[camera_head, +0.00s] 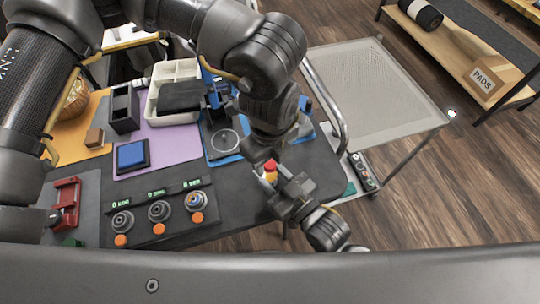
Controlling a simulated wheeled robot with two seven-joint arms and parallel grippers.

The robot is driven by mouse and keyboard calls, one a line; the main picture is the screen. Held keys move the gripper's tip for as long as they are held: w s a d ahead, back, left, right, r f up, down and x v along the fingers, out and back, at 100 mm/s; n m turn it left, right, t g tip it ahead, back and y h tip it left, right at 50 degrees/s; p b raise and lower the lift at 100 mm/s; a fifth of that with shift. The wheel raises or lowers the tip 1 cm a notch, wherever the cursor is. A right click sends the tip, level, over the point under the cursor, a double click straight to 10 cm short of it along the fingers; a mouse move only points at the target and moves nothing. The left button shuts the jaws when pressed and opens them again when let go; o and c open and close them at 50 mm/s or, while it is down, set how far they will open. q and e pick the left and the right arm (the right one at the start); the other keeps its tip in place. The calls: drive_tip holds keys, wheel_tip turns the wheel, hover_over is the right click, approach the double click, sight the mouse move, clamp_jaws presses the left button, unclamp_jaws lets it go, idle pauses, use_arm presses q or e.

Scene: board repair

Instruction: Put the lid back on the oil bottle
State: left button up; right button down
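A small bottle-like item with a red top and a yellow part (270,173) shows in the head view, near the right part of the dark table. It is small and partly covered, so I cannot tell lid from bottle for sure. My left gripper (267,154) points down right above the red top, close to it or touching. Its fingertips are hidden behind its own body. My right gripper (281,188) comes from the lower right and reaches up to the yellow part. Its fingers overlap the item, and I cannot tell whether they clamp it.
The dark table (238,196) holds a panel with several knobs (159,211), a blue pad (132,155), a red clamp-like tool (67,203), a black holder (123,108) and a white bin (172,72). A grey mesh cart (372,90) stands to the right.

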use_arm(q)
clamp_jaws()
drive_tip(key=shift+o, duration=1)
unclamp_jaws()
wheel_tip(320, 180, up, 12)
use_arm(e)
drive_tip(key=c, duration=0.8)
unclamp_jaws()
drive_tip(key=shift+c, duration=0.2)
drive_tip(key=shift+s, duration=0.1)
